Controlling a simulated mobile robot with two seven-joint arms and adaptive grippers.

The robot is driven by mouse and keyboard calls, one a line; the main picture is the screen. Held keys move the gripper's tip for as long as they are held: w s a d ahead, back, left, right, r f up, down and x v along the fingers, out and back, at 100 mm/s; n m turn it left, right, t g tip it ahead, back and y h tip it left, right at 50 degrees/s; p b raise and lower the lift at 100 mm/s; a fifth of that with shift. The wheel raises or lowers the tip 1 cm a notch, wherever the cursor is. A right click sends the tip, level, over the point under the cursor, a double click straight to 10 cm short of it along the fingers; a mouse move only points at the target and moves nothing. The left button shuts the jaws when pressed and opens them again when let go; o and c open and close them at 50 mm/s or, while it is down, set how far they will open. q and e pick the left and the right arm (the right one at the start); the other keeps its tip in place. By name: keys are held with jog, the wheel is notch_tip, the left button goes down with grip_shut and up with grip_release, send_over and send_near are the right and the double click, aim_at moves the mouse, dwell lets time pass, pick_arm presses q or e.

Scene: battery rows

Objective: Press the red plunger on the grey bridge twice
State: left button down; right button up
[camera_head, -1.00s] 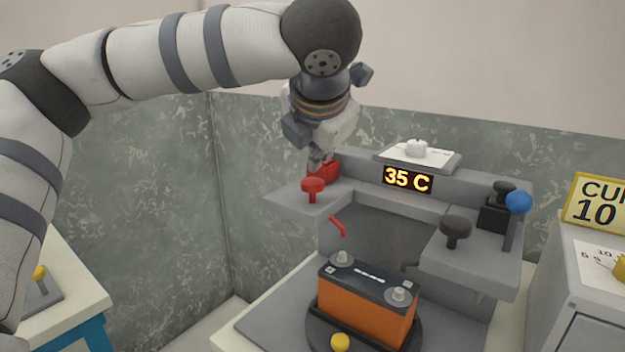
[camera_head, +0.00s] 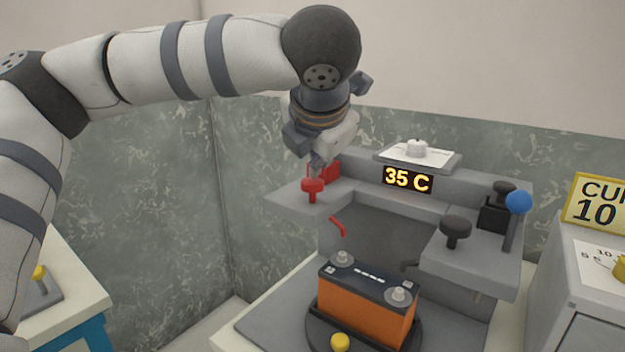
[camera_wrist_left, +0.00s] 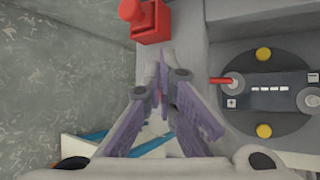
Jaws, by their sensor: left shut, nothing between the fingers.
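The grey bridge (camera_head: 365,196) stands over an orange battery (camera_head: 365,305). The red plunger (camera_head: 312,187) rises from the bridge's left arm, its round head up on a short stem. My left gripper (camera_head: 317,167) is shut and empty, pointing down right at the plunger's head; I cannot tell whether the tips touch it. In the left wrist view the shut fingers (camera_wrist_left: 163,75) cover most of the area below them, and the plunger is largely hidden there. My right gripper is not in view.
A red block (camera_head: 328,171) stands just behind the plunger. A black plunger (camera_head: 455,228) and a blue-knobbed lever (camera_head: 517,203) are on the right. A 35 C display (camera_head: 408,180) is on the bridge. A red prong (camera_head: 338,227) hangs under the left arm.

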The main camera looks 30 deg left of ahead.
aim_at(318, 181)
pick_arm(q)
jog(key=shift+f, duration=0.95)
dwell(0.7)
jog(key=shift+r, duration=1.45)
jog(key=shift+r, duration=2.55)
